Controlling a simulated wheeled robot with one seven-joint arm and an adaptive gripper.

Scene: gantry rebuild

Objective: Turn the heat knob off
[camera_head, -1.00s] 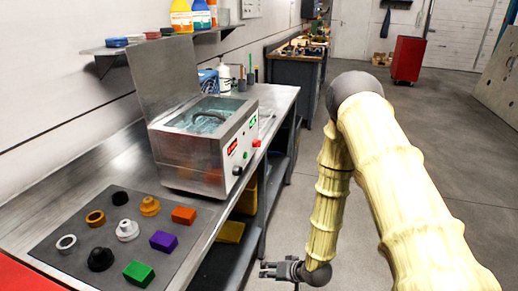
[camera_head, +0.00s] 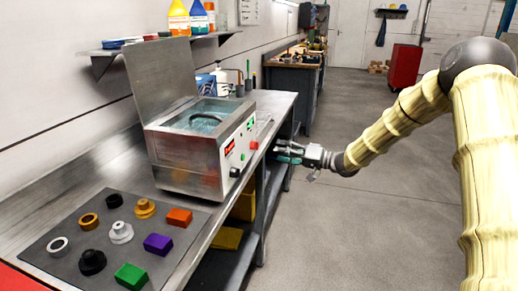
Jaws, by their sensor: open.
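A metal tank unit (camera_head: 187,163) with a raised lid (camera_head: 160,75) stands on the steel bench. Its front panel faces right and carries lit red (camera_head: 229,147) and green (camera_head: 250,126) displays. A black knob (camera_head: 235,172) sits low at the panel's near end, and a red knob (camera_head: 254,144) sits farther along. Labels are too small to read, so I cannot tell which is the heat knob or how it is set. My gripper (camera_head: 281,152) is open and empty, right of the panel near the bench edge, apparently apart from the knobs.
A dark mat (camera_head: 62,262) on the near bench (camera_head: 30,210) holds several rings, stepped parts and coloured blocks. A shelf (camera_head: 150,45) with bottles is on the wall above. A lower shelf (camera_head: 225,262) runs under the bench. The floor to the right is open, with a red cabinet (camera_head: 405,65) far back.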

